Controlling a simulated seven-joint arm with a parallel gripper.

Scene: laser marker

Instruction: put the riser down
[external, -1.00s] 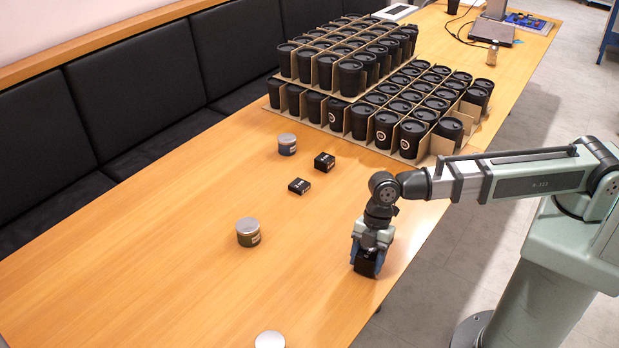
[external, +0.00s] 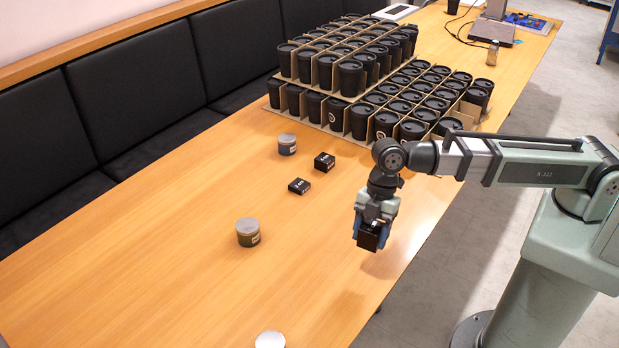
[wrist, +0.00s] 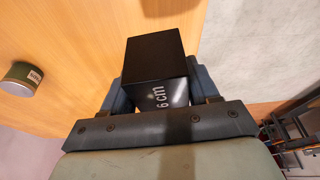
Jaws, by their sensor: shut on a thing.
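The riser is a black block (wrist: 152,58) with white "6 cm" lettering on one face in the wrist view. My gripper (external: 371,226) is shut on it, with the blue-grey fingers on two opposite sides. In the external view the riser (external: 368,239) hangs below the fingers, slightly tilted, above the right side of the wooden table (external: 190,270). A soft shadow lies on the table below and left of it, apart from the block.
Two smaller black boxes (external: 324,161) (external: 299,186) lie farther back on the table. Black cups in cardboard dividers (external: 340,118) fill the far part. Table around the gripper is clear.

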